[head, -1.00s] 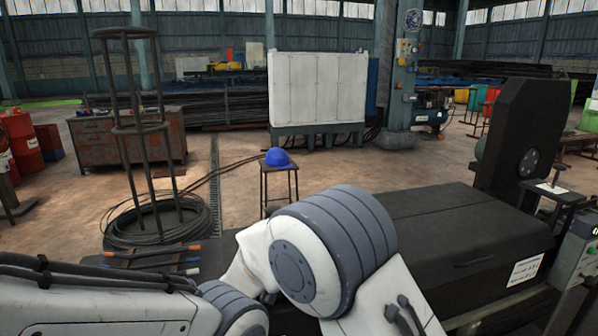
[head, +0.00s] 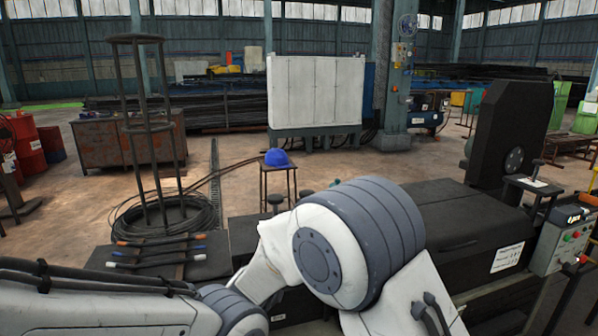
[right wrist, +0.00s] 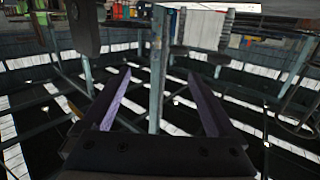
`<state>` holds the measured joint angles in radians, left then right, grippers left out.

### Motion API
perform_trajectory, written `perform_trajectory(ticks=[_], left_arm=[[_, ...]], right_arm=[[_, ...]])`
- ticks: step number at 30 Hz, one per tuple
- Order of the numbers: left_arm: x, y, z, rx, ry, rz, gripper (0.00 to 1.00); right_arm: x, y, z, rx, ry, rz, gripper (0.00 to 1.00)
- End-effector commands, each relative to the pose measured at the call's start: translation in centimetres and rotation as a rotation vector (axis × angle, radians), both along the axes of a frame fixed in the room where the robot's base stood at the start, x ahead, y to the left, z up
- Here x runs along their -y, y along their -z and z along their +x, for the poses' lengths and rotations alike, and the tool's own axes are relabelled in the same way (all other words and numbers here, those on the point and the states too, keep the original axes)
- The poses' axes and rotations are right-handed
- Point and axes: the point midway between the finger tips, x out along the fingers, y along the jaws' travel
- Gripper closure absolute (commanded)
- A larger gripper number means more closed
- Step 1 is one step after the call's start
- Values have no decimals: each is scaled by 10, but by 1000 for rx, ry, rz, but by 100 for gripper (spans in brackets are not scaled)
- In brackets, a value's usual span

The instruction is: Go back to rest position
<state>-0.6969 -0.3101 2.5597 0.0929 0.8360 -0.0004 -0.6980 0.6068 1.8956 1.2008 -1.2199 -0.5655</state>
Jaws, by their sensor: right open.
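In the right wrist view my right gripper (right wrist: 158,100) is open, its two fingers apart with nothing between them. That view is upside down, with the roof and windows in its lower part. In the head view a white and grey arm of mine fills the lower middle, and its gripper does not show. My left gripper is not in view. The black capstan machine (head: 440,215) stands at the right, with an upright black housing (head: 512,125).
A control box (head: 562,245) is at the right edge. A stool holds a blue helmet (head: 276,157). A wire rack (head: 150,130) stands in coiled cable at left. Orange- and blue-ended rods (head: 160,250) lie on a dark surface. Open floor (head: 345,175) lies beyond.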

Motion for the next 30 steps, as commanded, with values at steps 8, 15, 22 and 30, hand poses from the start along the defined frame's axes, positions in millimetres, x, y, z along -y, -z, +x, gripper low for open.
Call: perform_trajectory(ticks=[8,15,22,30], left_arm=[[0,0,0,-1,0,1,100],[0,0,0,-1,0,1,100],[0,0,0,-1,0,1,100],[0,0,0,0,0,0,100]], right_arm=[[22,10,12,-121,-165,71,7],[61,45,-18,-399,-353,151,7],[116,98,-114,-806,-429,202,7],[157,123,-192,-1070,-394,215,7]])
